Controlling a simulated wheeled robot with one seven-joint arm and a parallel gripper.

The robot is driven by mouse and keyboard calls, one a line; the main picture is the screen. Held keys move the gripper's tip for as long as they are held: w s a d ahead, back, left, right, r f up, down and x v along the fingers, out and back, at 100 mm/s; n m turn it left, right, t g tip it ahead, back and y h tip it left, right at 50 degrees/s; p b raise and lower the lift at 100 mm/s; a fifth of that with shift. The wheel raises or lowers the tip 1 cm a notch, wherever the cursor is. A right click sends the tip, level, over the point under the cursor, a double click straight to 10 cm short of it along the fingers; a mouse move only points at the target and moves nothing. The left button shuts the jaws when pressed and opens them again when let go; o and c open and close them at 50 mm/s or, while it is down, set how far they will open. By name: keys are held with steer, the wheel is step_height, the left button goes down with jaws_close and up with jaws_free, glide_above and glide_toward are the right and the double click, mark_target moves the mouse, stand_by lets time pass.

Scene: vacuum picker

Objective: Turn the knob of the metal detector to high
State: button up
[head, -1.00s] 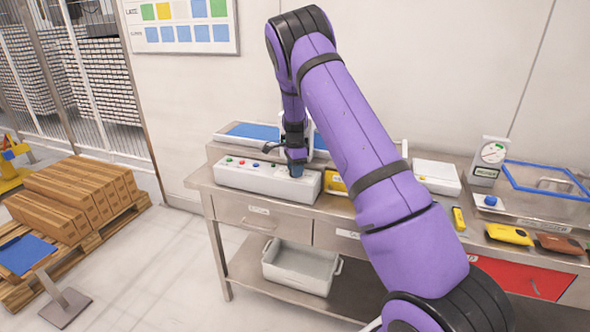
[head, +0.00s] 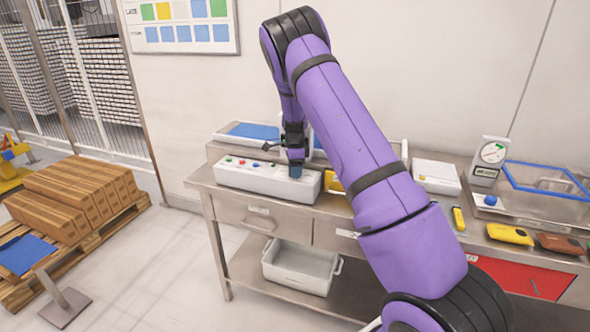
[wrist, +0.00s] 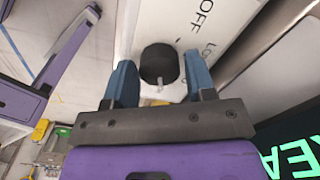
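A long white box with coloured buttons (head: 240,175), which I take to be the metal detector, lies on the steel bench. In the wrist view its white panel (wrist: 225,22) reads "OFF" and a partly hidden "LO…". The black knob (wrist: 159,62) has a pale pointer mark toward the bottom of the picture. My gripper (wrist: 160,78) is open, with one blue finger on each side of the knob. Narrow gaps seem to show; contact is not clear. In the head view my gripper (head: 296,169) is over the box's right end and hides the knob.
A yellow item (head: 334,184) lies close right of the box. A white box (head: 437,177), a dial scale (head: 490,160) and a blue-rimmed clear bin (head: 550,185) stand farther right. A grey tub (head: 300,267) is on the shelf below. A dark panel with green letters (wrist: 296,152) shows at the wrist view's corner.

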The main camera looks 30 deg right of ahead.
steer(key=shift+o, duration=0.9)
step_height(320, 180, up, 11)
stand_by(0.4)
